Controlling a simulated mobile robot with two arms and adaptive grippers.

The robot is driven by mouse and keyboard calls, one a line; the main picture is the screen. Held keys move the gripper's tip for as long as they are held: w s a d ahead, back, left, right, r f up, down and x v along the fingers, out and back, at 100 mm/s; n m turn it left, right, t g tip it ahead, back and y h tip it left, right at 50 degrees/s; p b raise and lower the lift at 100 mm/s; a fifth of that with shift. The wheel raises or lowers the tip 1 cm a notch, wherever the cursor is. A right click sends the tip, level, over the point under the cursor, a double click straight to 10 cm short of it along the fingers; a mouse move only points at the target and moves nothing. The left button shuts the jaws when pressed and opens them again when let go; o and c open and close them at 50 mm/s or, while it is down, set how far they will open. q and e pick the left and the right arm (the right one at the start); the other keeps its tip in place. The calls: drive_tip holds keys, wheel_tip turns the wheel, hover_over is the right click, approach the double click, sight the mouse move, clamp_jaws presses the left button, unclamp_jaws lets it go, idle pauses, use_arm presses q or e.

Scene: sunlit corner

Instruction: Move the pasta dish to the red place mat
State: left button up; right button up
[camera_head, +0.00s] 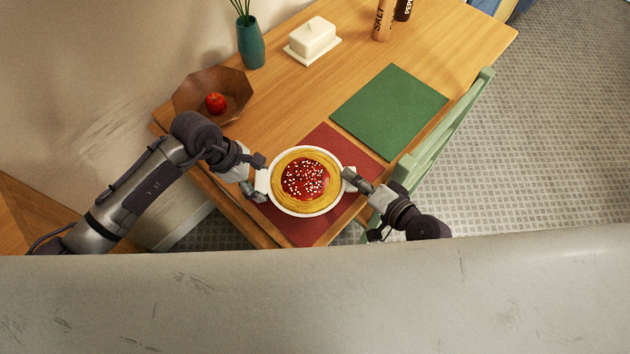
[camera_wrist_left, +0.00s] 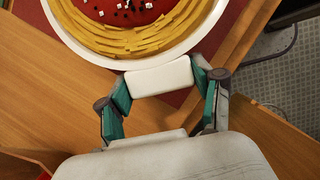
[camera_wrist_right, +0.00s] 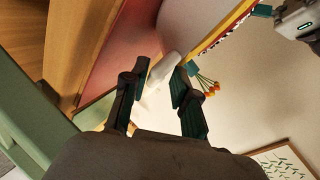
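The pasta dish (camera_head: 305,181) is a white round dish with two handles, holding yellow pasta, red sauce and white bits. In the head view it overlaps the red place mat (camera_head: 301,232); I cannot tell whether it touches it. My left gripper (camera_head: 260,180) is at the dish's left handle, which shows between its fingers (camera_wrist_left: 162,92) in the left wrist view. My right gripper (camera_head: 347,180) is at the right handle, with its fingers (camera_wrist_right: 161,80) on either side of it in the right wrist view. Both look shut on the handles.
A green place mat (camera_head: 389,112) lies beyond the red one. A brown bowl (camera_head: 236,86) with a red fruit (camera_head: 215,103), a teal vase (camera_head: 251,45), a butter dish (camera_head: 312,40) and a salt mill (camera_head: 383,20) stand farther back. A green chair (camera_head: 440,140) stands along the right table edge.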

use_arm(q)
drive_tip(key=o, duration=0.4)
drive_tip(key=shift+d+r, duration=0.1)
use_arm(e)
drive_tip(key=o, duration=0.4)
drive_tip(key=shift+s, duration=0.1)
drive_tip(key=shift+r, duration=0.1)
use_arm(q)
drive_tip(key=v, duration=1.2)
use_arm(e)
drive_tip(key=v, duration=1.1)
drive_tip(key=shift+s+d+r, duration=0.1)
drive_tip(key=shift+s+d, duration=0.15)
drive_tip(key=shift+s, duration=0.1)
